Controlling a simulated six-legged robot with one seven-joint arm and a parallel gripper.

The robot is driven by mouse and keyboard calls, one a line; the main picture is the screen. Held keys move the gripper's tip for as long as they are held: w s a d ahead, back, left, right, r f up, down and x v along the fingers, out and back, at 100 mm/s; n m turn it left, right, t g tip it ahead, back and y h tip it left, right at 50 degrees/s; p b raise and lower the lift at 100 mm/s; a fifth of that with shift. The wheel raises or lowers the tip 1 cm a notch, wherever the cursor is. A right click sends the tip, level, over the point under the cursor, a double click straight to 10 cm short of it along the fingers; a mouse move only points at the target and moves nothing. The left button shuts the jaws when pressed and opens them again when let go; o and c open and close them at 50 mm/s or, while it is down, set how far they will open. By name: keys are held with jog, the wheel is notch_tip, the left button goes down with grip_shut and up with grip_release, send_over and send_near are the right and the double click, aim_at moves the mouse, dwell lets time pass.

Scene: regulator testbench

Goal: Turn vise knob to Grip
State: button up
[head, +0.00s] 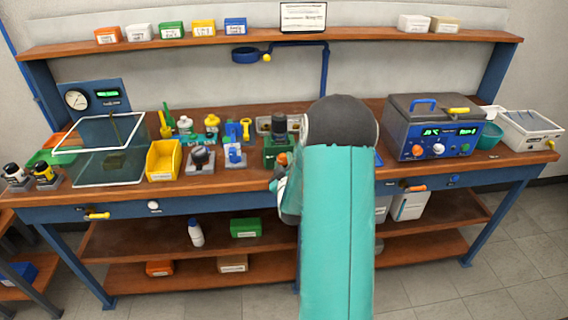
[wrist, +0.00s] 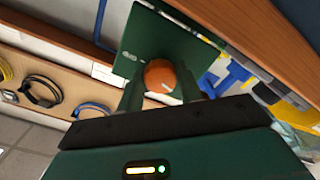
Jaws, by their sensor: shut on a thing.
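The vise (head: 271,152) is a green block on the bench, just left of my arm in the head view, with a dark cylindrical part on top. Its orange knob (head: 283,159) sits on the front face, close to my gripper. In the wrist view, the green vise face (wrist: 146,45) fills the top middle, tilted. The orange knob (wrist: 159,72) has a pale mark and lies between my fingers. My gripper (wrist: 162,84) is shut on the knob, one finger on each side. Small white lettering shows left of the knob, too small to read.
A grey-blue bench unit (head: 432,128) with knobs stands right of my arm. Left of the vise are a blue fixture (head: 234,155), a grey fixture with a black knob (head: 201,160) and a yellow bin (head: 163,161). My arm hides part of the bench.

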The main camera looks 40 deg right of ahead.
jog(key=m, duration=0.4)
jog(key=shift+m, duration=0.3)
jog(key=m, duration=0.3)
jog(key=shift+m, duration=0.3)
jog(key=m, duration=0.4)
jog(key=shift+w+m, duration=0.1)
jog(key=shift+m, duration=0.2)
jog(key=m, duration=0.3)
jog(key=shift+m, duration=0.3)
jog(key=m, duration=0.4)
jog(key=shift+m, duration=0.3)
jog(key=m, duration=0.3)
jog(key=shift+r+m, duration=0.1)
jog(key=shift+m, duration=0.2)
jog(key=m, duration=0.4)
jog(key=shift+m, duration=2.1)
